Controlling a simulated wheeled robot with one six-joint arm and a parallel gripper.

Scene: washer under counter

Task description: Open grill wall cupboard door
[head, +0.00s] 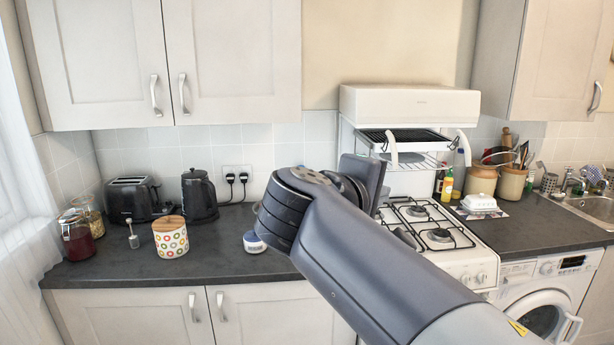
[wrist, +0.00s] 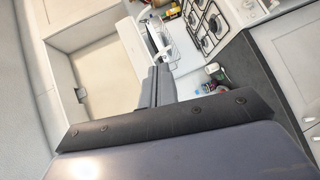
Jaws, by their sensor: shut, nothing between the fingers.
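In the head view, a pale wall cupboard (head: 232,60) with two doors is at the upper left. Both doors look shut, with upright bar handles (head: 183,92) near their meeting edges. Another pale wall cupboard (head: 555,60) is at the upper right, its door shut, with a bar handle (head: 596,96). A white grill hood (head: 410,103) lies between them, above the hob. My gripper is mostly hidden behind my wrist in the head view. In the wrist view my gripper (wrist: 158,72) has its dark fingers together, empty, touching no handle that I can see.
The grill shelf (head: 408,140) and its white arms stick out above the gas hob (head: 430,225), close to my wrist. A kettle (head: 199,195), toaster (head: 135,199) and spotted jar (head: 170,238) stand on the left counter. The wall between the cupboards is bare.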

